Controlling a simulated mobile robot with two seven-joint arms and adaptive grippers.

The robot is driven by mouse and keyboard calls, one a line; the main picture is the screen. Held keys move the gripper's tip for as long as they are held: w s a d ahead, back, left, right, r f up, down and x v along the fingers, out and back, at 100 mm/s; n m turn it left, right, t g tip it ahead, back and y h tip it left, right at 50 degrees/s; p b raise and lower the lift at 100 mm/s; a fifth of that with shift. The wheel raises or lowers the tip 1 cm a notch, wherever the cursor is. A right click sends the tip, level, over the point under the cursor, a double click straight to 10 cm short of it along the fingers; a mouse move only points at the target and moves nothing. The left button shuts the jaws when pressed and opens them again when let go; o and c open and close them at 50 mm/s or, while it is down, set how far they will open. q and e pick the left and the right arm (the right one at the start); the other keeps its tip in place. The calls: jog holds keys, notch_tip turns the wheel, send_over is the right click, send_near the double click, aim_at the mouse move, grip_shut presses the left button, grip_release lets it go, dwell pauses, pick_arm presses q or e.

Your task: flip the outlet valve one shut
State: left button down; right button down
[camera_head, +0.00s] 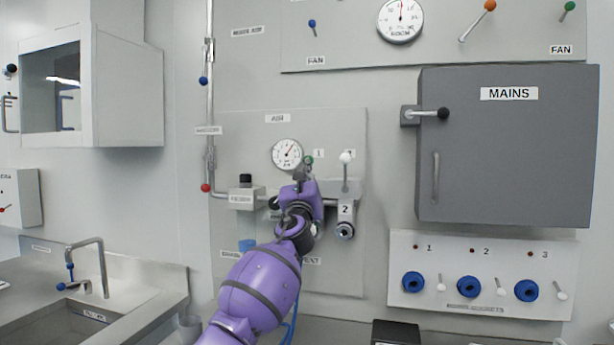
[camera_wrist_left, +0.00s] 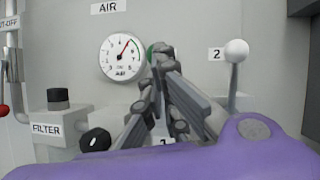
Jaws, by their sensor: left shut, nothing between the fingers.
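The air panel (camera_head: 345,262) is on the wall in the middle of the head view. Outlet valve one has a green knob (camera_head: 309,160) beside the label 1; in the wrist view the green knob (camera_wrist_left: 150,54) shows partly behind my fingertips. Its lever is mostly hidden by my gripper, so its angle is hard to tell. My left gripper (camera_head: 299,172) is shut and empty, pointing at the panel right by this knob; it also fills the middle of the wrist view (camera_wrist_left: 161,56). I cannot tell whether it touches. Outlet valve two has a white knob (camera_head: 345,157) on an upright lever.
A round gauge (camera_head: 287,154) is just left of the knob. A filter block (camera_head: 243,199) with a black cap is lower left. The grey MAINS box (camera_head: 510,160) stands out at the right. A sink (camera_head: 75,325) is at lower left.

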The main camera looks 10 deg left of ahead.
jog(key=shift+s, duration=0.35)
dwell(1.6)
jog(key=shift+r, duration=0.1)
